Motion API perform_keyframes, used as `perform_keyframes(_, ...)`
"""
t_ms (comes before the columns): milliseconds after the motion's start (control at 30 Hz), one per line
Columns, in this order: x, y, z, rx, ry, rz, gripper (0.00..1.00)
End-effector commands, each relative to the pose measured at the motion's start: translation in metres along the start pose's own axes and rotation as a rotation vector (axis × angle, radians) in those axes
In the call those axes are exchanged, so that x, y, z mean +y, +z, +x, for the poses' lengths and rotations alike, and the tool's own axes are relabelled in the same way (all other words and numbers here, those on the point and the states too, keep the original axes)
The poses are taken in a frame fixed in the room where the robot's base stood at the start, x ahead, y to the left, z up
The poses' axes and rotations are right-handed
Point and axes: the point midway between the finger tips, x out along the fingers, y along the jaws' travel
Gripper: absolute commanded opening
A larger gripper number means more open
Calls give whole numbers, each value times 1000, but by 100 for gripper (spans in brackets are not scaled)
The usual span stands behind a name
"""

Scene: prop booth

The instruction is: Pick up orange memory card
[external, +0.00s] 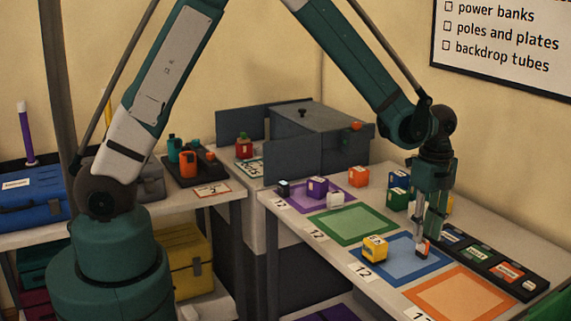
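My gripper (427,246) points straight down over the right side of the blue mat (398,270). A small dark piece with an orange and white face (422,250) is at its fingertips; it may be a memory card, but it is too small to be sure. I cannot tell whether the fingers are closed on it or whether it touches the mat. A black tray (541,293) to the right has flat coloured pieces or labels in a row, one of them orange (507,272). Whether that orange one is a card or a slot label is unclear.
A yellow block (375,249) sits on the blue mat, left of my gripper. Green (352,226), purple (291,196) and orange mats (460,293) lie along the table. Blue and green blocks (397,199) stand behind my gripper. A grey case (320,135) stands at the back.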

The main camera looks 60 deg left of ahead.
Motion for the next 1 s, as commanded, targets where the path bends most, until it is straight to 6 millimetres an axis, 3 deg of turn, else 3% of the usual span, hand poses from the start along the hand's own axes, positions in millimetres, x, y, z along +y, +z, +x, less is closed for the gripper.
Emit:
perform_keyframes(167, 0, 0, 6, 0, 0, 0, 26)
perform_keyframes(600, 2, -1, 49, 0, 0, 0, 26)
perform_keyframes(1000, 2, -1, 52, 0, 0, 0, 26)
